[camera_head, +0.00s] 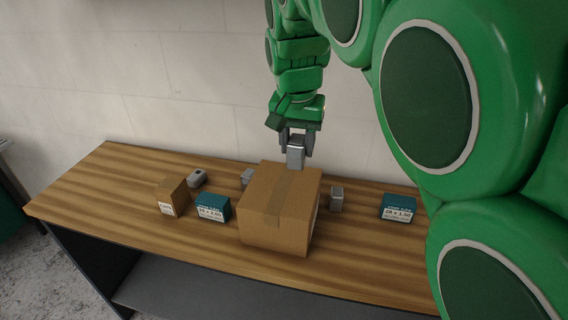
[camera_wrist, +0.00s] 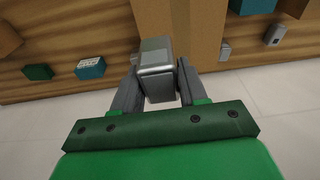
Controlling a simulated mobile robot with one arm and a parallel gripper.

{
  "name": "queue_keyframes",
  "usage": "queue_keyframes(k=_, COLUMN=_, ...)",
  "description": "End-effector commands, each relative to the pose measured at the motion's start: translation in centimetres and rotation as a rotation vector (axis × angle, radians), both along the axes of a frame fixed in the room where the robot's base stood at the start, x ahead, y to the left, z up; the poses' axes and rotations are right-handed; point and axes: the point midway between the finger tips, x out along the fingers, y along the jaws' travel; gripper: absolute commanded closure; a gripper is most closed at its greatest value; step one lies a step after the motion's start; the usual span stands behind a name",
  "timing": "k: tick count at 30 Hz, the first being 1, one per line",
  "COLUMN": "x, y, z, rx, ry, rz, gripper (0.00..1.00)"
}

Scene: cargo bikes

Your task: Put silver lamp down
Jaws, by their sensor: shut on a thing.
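The silver lamp (camera_wrist: 156,72) is a small grey box-shaped piece held between the two fingers of my gripper (camera_wrist: 155,95) in the wrist view. In the head view my gripper (camera_head: 296,150) points down, shut on the silver lamp (camera_head: 296,156), which overlaps the back top edge of the large cardboard box in the picture. I cannot tell whether the lamp touches the box. Other small grey lamp-like pieces stand on the wooden bench (camera_head: 120,200): one right of the box (camera_head: 336,199), one partly hidden behind it (camera_head: 246,177), and one farther left (camera_head: 197,178).
The large cardboard box (camera_head: 268,222) fills the bench's middle. A small carton (camera_head: 173,197) and a teal box (camera_head: 213,208) stand left of it, another teal box (camera_head: 398,207) at right. A pale wall (camera_head: 180,90) rises behind. The bench's left end is clear.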

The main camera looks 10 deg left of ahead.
Motion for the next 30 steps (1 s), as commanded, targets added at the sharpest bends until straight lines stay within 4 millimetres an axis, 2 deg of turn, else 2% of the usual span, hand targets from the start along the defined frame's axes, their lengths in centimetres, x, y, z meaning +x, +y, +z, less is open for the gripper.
queue_keyframes(k=15, x=5.6, y=2.9, z=-3.0, rx=-0.001, ry=0.002, rz=0.000, gripper=0.89)
queue_keyframes(k=24, x=8.5, y=4.3, z=-6.8, rx=-0.002, ry=0.002, rz=0.002, gripper=0.89)
queue_keyframes(k=30, x=9.5, y=4.9, z=-7.9, rx=0.000, ry=-0.002, rz=0.001, gripper=0.89)
